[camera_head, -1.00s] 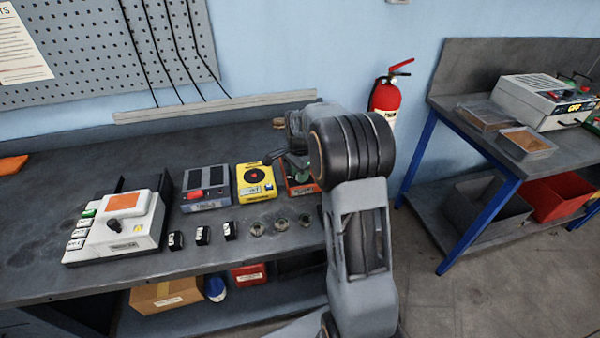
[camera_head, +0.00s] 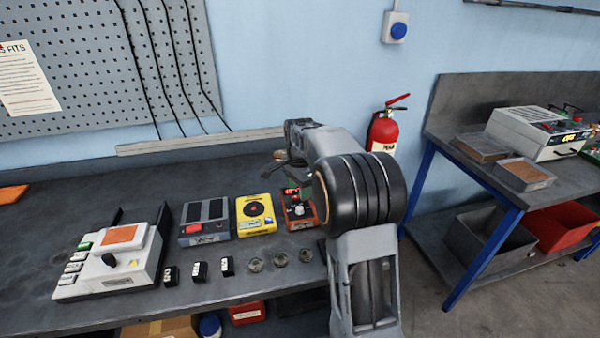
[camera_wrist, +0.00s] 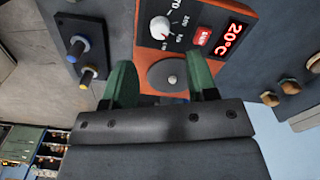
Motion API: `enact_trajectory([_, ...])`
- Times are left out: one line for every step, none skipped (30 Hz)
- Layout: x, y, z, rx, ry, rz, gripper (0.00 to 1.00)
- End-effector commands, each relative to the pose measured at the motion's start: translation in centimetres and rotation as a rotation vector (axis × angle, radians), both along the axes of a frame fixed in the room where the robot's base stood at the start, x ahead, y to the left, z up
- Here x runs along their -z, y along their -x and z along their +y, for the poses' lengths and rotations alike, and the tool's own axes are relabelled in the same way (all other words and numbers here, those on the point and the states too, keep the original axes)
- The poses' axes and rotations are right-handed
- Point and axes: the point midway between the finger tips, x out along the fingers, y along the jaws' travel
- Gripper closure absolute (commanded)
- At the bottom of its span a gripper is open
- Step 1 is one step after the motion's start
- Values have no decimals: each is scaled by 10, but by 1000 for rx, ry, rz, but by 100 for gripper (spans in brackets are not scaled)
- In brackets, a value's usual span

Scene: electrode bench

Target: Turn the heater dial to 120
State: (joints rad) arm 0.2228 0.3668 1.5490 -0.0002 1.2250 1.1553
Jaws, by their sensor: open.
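The heater is an orange-red unit (camera_head: 299,211) at the right end of the row of devices on the bench. In the wrist view its orange panel (camera_wrist: 203,14) carries a white dial (camera_wrist: 160,28) with a dark pointer mark, and a red display (camera_wrist: 231,37) reading 20°C. A round metal piece (camera_wrist: 168,77) sits on the unit below the dial. My gripper (camera_wrist: 158,65) is open, with its two green fingers on either side of the round piece in the picture. The dial is apart from the fingers, just beyond their tips. The dial's exact setting is too small to read.
A yellow device (camera_head: 256,214) and a grey device with a red part (camera_head: 205,219) stand left of the heater. Small metal cups (camera_head: 279,259) and black blocks (camera_head: 199,271) line the bench front. A white device (camera_head: 122,258) stands farther left.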

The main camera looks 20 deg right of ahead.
Motion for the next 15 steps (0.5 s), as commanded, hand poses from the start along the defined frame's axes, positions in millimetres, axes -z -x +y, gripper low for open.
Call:
enact_trajectory([-11,0,0,0,1,-4,47])
enact_trajectory([-17,0,0,0,1,-4,47])
enact_trajectory([-24,-1,0,0,1,-4,47])
enact_trajectory([-29,0,0,0,0,-3,47])
enact_trajectory([-34,0,0,0,0,-3,47])
enact_trajectory([-39,0,0,0,0,-3,47])
enact_trajectory([-43,0,0,0,1,-2,47])
enact_trajectory([-47,0,0,0,1,-2,47])
enact_trajectory([-51,0,0,0,1,-2,47])
enact_trajectory([-54,0,0,0,1,-1,47])
enact_trajectory([-56,0,0,0,1,-1,47])
enact_trajectory([-59,0,0,0,1,-2,47])
enact_trajectory([-61,0,0,0,1,-2,47])
enact_trajectory([-62,0,0,0,1,-1,47])
enact_trajectory([-63,0,0,0,0,0,47])
